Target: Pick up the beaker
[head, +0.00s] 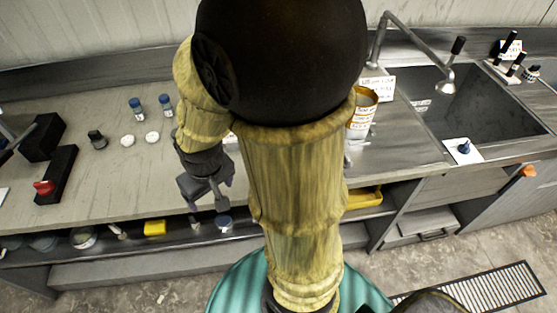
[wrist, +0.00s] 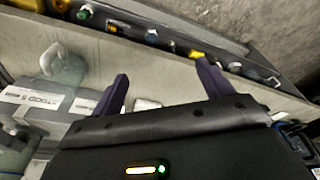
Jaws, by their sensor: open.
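No beaker is plain in the head view, where my arm covers the middle of the bench. In the wrist view, a clear, glass-like vessel (wrist: 66,70) with a pale rim or handle stands at the left; it may be the beaker, but I cannot be sure. My gripper (head: 207,193) hangs near the bench's front edge in the head view, left of my arm. In the wrist view its two dark purple fingers (wrist: 162,72) are spread wide, with nothing between them. The clear vessel is outside the fingers, to the left.
The grey bench (head: 90,170) holds blue-capped bottles (head: 151,107), white round lids (head: 152,137) and a black stand with a red knob (head: 56,175). An orange-and-white container (head: 362,112) is partly behind my arm. A sink (head: 480,105) with a tap lies right. A cluttered shelf runs below.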

